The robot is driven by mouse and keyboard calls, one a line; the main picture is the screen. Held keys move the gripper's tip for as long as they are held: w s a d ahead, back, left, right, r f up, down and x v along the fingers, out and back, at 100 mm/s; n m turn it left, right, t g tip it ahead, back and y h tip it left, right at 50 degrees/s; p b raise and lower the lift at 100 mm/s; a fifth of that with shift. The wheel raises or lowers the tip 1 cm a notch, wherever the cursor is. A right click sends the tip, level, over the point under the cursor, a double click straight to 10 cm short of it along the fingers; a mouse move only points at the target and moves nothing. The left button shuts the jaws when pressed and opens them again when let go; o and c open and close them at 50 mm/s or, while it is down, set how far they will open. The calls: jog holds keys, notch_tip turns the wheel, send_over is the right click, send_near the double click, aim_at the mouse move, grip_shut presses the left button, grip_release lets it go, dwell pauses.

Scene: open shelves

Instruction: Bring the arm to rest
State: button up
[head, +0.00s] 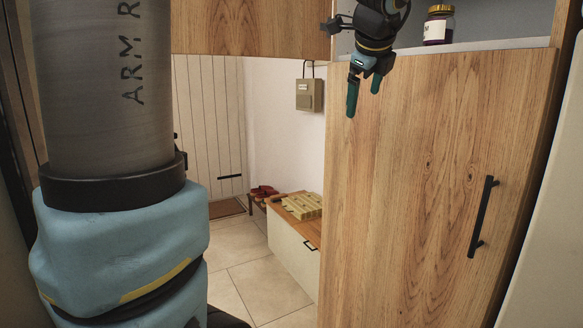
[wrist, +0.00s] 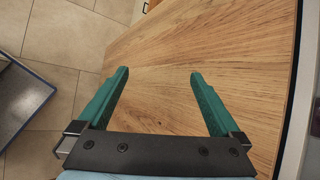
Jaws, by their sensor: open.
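My gripper (head: 364,88) hangs in front of the upper part of a wooden cabinet door in the head view, fingers pointing down. Its two green fingers are spread apart. In the wrist view my gripper (wrist: 158,82) is open and empty, with wood grain surface and floor tiles behind the fingers. My arm's large grey and blue links fill the left of the head view.
The wooden cabinet door (head: 410,190) has a black bar handle (head: 482,216). A jar (head: 438,25) stands on the open shelf (head: 480,44) above it. A low bench (head: 290,245) with a wooden slatted item (head: 303,206) stands left, beside open tiled floor (head: 240,275).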

jog(key=s+a+f+n+g+y, duration=0.1)
jog(key=a+f+n+g, duration=0.1)
jog(key=a+f+n, duration=0.5)
jog(key=s+a+f+n+g, duration=0.15)
jog(key=a+f+n, duration=0.25)
jog(key=f, duration=0.6)
jog(key=s+a+f+n+g, duration=0.3)
jog(key=s+a+f+n, duration=0.8)
jog(key=f+n, duration=0.2)
jog(key=shift+f+n, duration=0.4)
jog(key=shift+n, duration=0.6)
